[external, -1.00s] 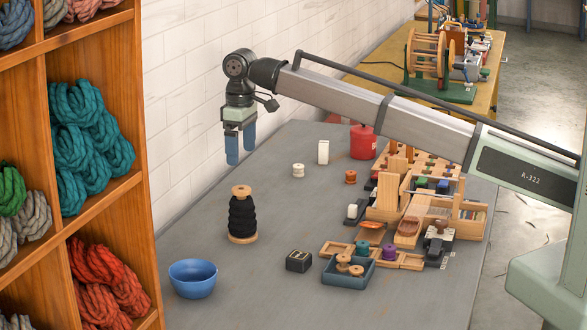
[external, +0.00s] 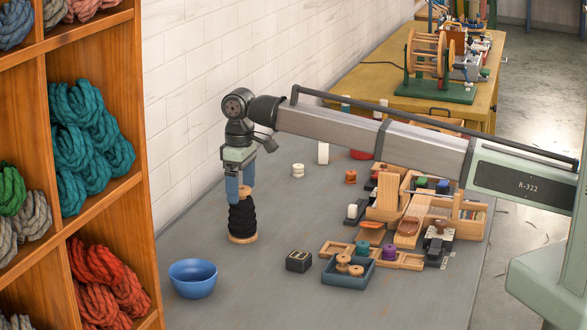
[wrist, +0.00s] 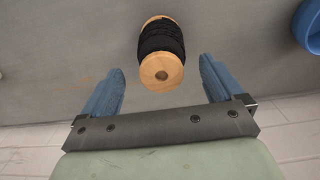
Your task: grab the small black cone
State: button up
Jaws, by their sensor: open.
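The black cone (external: 243,218) is black yarn wound on a pale wooden spool, standing upright on the grey table. In the wrist view the black yarn (wrist: 161,37) shows beyond the spool's round wooden end with its centre hole. My gripper (external: 239,193) points down at the top of the cone, and its blue fingers hide the spool's upper end in the external view. In the wrist view my gripper (wrist: 162,66) is open, with a finger to either side of the wooden end and a gap on both sides. Nothing is held.
A blue bowl (external: 193,278) stands in front and left of the cone. A small black box (external: 298,261) and a blue-grey tray (external: 345,279) of spools lie to the right. Wooden racks (external: 410,205) fill the right side. A wool shelf (external: 108,215) stands at left.

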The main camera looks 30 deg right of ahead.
aim_at(242, 197)
notch_tip(242, 197, down, 4)
jog(key=shift+s+f, duration=0.1)
jog(key=shift+f, duration=0.1)
jog(key=c, duration=1.3)
